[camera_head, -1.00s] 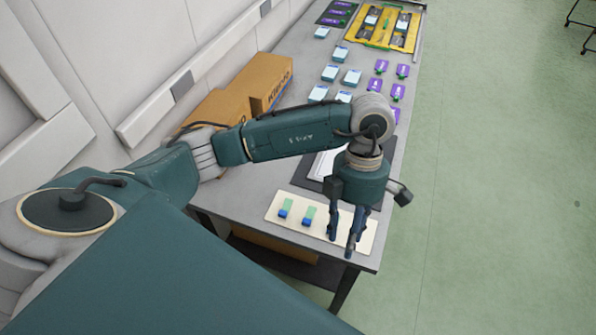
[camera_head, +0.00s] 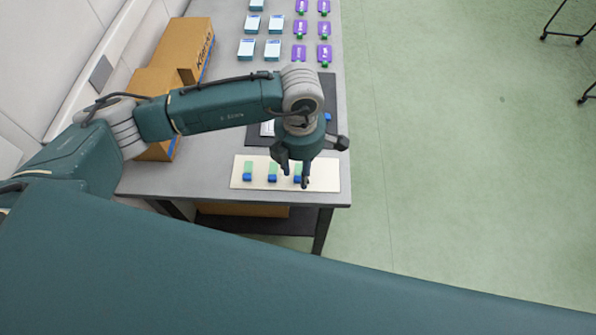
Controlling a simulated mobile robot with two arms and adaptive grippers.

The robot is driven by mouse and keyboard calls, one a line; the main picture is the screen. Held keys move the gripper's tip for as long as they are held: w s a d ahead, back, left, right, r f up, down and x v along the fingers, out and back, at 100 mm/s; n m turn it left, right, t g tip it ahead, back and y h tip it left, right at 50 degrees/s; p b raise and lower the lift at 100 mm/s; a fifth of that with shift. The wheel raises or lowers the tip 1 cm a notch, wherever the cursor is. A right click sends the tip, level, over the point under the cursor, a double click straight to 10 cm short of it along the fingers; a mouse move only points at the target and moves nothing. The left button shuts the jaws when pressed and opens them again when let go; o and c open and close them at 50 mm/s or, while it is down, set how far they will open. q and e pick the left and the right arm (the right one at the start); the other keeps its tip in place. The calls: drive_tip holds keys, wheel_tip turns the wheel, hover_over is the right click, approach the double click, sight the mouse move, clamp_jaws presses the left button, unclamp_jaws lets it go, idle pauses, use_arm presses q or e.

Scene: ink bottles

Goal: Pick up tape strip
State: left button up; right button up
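Tape strips, each green with a blue end, lie in a row on a cream board (camera_head: 328,175) at the near end of the grey table. The left strip (camera_head: 247,171) and the middle strip (camera_head: 273,171) show clearly. A right strip (camera_head: 297,179) is partly hidden by my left gripper (camera_head: 295,177). This gripper points down over the right part of the board. Its fingers are apart, and I see nothing held between them. Its exact height above the board is hard to tell. My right gripper is not in view.
A dark mat (camera_head: 258,136) lies behind the board, partly covered by my arm. Blue-white boxes (camera_head: 272,50) and purple packs (camera_head: 299,53) stand in rows farther back. Cardboard boxes (camera_head: 184,50) stand along the wall side. The floor to the right is open.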

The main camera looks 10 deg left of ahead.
use_arm(q)
drive_tip(key=shift+f, duration=1.2)
drive_tip(key=c, duration=0.8)
drive_tip(key=shift+o, duration=0.2)
drive_tip(key=shift+r, duration=0.1)
